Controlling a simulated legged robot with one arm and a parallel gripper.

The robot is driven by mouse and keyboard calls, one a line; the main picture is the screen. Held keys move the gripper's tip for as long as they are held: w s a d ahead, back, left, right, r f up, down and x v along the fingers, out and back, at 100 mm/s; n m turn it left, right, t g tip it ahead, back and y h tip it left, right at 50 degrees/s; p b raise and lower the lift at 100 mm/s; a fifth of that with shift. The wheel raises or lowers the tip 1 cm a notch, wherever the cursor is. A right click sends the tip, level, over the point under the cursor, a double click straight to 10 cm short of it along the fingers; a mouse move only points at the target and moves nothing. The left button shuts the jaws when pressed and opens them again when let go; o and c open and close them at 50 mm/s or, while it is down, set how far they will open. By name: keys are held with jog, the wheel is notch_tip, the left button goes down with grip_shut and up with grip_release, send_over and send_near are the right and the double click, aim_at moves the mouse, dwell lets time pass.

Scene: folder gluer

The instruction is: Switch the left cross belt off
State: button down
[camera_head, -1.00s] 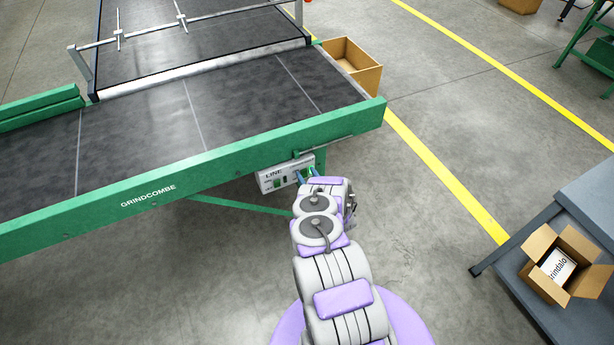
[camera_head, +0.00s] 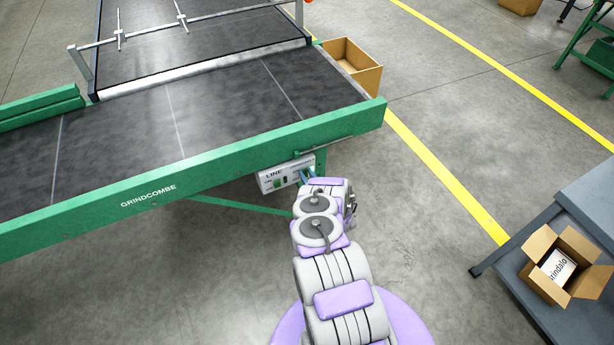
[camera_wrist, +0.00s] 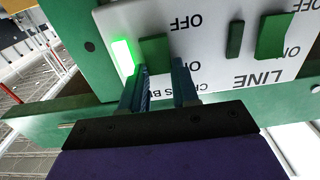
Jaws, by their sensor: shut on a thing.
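The white control box (camera_head: 286,175) hangs under the green rail of the belt conveyor and shows upside down in the wrist view (camera_wrist: 210,70). It bears a LINE label, ON and OFF marks and a partly hidden label that seems to read CROSS BELT. My gripper (camera_head: 307,176) is at the box's right part. In the wrist view, its blue fingers (camera_wrist: 160,70) stand either side of the lower end of a dark green switch (camera_wrist: 155,50) and are shut on it. A green lamp (camera_wrist: 122,54) beside this switch is lit. The LINE switch (camera_wrist: 272,36) is apart from the fingers.
The long dark belt (camera_head: 225,110) lies behind the green rail (camera_head: 225,165). An empty carton (camera_head: 362,76) stands past its right end. An open carton (camera_head: 540,275) sits on a grey table at right. The floor between is clear.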

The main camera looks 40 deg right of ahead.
jog(key=shift+s+f+t+h+b, duration=0.1)
jog(key=shift+f+t+h+b, duration=0.25)
jog(key=shift+b, duration=0.9)
jog(key=shift+t+b, duration=0.25)
jog(key=shift+b, duration=0.1)
jog(key=shift+r, duration=0.15)
jog(key=c, duration=0.8)
grip_release()
jog(key=shift+c, duration=0.2)
jog(key=b+v, duration=0.1)
jog(key=v, duration=1.6)
jog(key=shift+s, duration=0.2)
